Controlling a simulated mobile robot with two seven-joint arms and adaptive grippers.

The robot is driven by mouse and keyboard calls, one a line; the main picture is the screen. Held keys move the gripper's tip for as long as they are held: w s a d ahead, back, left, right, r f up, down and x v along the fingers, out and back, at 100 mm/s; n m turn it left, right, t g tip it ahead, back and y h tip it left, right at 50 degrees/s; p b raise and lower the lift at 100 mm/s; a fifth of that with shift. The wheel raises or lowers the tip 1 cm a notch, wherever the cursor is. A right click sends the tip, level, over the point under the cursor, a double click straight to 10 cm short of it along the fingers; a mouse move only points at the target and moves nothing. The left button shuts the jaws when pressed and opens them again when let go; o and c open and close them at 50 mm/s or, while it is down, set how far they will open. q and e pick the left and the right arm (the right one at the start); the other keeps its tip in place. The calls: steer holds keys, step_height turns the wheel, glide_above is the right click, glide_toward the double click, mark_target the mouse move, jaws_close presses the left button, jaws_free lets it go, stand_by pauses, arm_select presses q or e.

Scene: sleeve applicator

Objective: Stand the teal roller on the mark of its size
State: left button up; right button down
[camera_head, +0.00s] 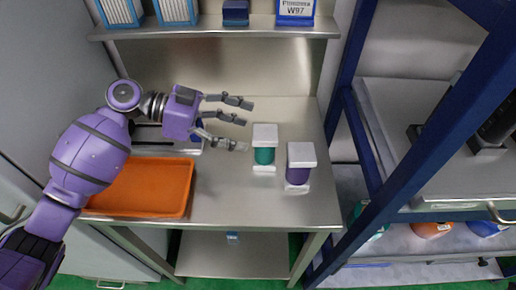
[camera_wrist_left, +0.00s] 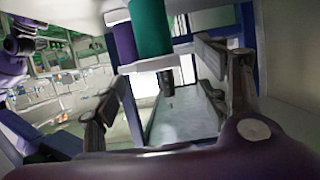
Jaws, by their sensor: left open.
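The teal roller (camera_head: 264,156) stands upright on the steel worktop, with a white square cap on top and a white piece at its foot. A purple roller (camera_head: 298,175) with the same kind of white cap stands just right of it and nearer. My left gripper (camera_head: 245,125) is open and empty, left of the teal roller, its fingers pointing right towards it. The left wrist view shows the teal roller (camera_wrist_left: 152,28) beyond the open fingers, with the purple roller (camera_wrist_left: 122,43) beside it. I cannot make out a size mark. My right gripper is not in view.
An orange tray (camera_head: 150,190) lies on the worktop below my left arm. A shelf (camera_head: 215,31) with boxes runs along the back. A blue frame (camera_head: 420,165) stands to the right. The worktop (camera_head: 235,200) is bare in front of the teal roller.

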mark_target(265, 136)
arm_select(q)
steer(key=p+x, duration=0.2)
steer(key=x, duration=0.3)
steer(key=shift+s+d, duration=0.1)
steer(key=shift+d, duration=0.2)
steer(key=shift+d+f, duration=0.25)
steer(key=shift+d, duration=0.1)
steer(key=shift+f, duration=0.15)
steer(key=c, duration=1.7)
